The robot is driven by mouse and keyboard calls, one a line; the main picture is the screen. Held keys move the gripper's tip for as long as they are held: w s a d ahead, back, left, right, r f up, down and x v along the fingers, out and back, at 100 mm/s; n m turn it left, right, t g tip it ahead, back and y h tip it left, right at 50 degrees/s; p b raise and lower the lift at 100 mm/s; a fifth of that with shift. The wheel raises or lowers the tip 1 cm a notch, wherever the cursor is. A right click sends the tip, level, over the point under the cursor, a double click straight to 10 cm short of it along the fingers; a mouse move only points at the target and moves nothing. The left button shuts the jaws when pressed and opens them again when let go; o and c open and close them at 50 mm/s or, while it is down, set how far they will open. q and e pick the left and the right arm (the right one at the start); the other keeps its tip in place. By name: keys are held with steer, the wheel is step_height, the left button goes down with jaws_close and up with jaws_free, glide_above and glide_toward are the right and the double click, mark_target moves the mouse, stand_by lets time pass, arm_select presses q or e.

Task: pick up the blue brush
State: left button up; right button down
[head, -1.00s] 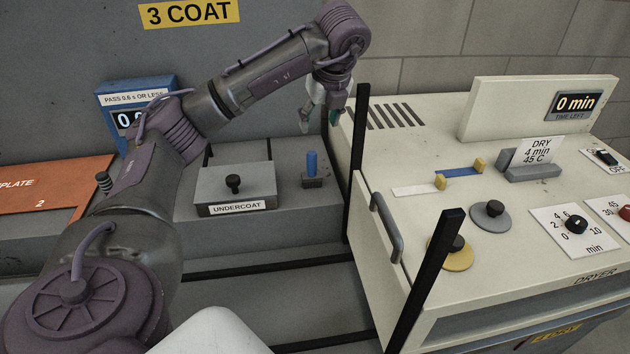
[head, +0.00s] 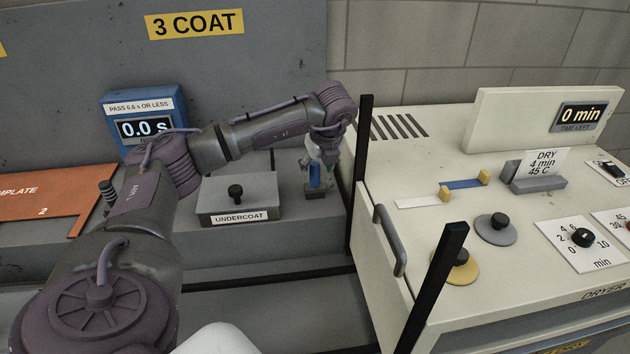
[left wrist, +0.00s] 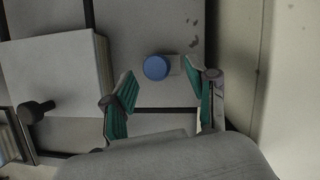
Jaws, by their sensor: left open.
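The blue brush (head: 315,174) stands upright in a small dark holder (head: 316,191) on the grey bench, right of the undercoat box. In the left wrist view the brush (left wrist: 156,67) shows from above as a round blue top. My left gripper (head: 323,157) is just above the brush, pointing down. In the left wrist view its two green-padded fingers (left wrist: 160,88) are apart and empty, with the brush top between and a little beyond their tips. The brush's lower end is hidden in the holder. My right gripper is not in view.
The undercoat box (head: 237,198), with a black knob, stands left of the brush. A black post (head: 360,170) and the cream dryer (head: 420,170) stand close on the right. A blue timer (head: 142,118) reading 0.0 s and an orange template plate (head: 50,199) are at left.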

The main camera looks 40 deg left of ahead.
mark_target(315, 173)
arm_select(q)
steer(key=shift+p+x, duration=0.45)
steer(key=shift+x, duration=1.45)
steer(key=c, duration=1)
steer(key=shift+r, duration=0.1)
jaws_close()
steer(key=shift+r, duration=0.1)
